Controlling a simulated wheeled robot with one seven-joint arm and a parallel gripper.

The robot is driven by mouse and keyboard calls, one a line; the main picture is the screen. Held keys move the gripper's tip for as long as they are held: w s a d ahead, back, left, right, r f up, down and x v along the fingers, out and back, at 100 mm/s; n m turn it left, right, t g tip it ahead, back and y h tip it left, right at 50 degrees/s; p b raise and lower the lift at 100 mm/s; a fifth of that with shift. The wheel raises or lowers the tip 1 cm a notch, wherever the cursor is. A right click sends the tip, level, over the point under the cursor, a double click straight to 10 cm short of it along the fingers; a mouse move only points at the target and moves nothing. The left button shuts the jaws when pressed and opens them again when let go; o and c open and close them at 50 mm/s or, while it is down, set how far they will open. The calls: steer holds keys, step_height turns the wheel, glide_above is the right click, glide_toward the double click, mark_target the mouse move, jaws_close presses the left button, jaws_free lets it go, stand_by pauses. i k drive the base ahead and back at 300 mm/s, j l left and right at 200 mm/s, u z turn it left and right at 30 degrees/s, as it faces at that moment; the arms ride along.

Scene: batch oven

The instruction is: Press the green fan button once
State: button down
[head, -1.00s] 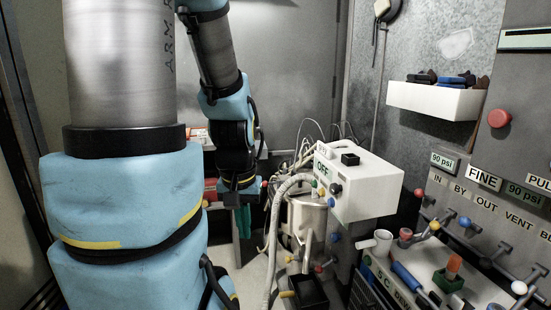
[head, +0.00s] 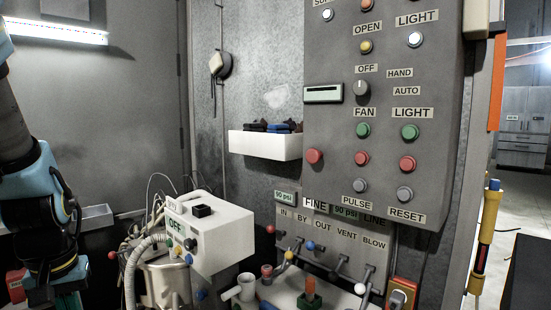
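The green fan button (head: 362,130) sits on the grey control panel (head: 330,60), directly below the FAN label (head: 365,112). A red button (head: 361,158) is just under it. A second green button (head: 409,132) sits to its right under a LIGHT label. My arm hangs down at the left edge, and my gripper (head: 42,297) is low in the left corner, far left of and below the panel. Nothing of my gripper touches the fan button. Its fingers are dark and small, so their opening is unclear.
A white bin (head: 265,146) projects from the wall left of the panel. A white OFF box (head: 215,240) stands below it with hoses. Several small valves (head: 343,261) stick out under the panel. A yellow-handled tool (head: 485,235) hangs at the right.

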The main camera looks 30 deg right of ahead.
mark_target(363, 130)
steer(key=i, duration=0.7)
steer(key=z, duration=1.55)
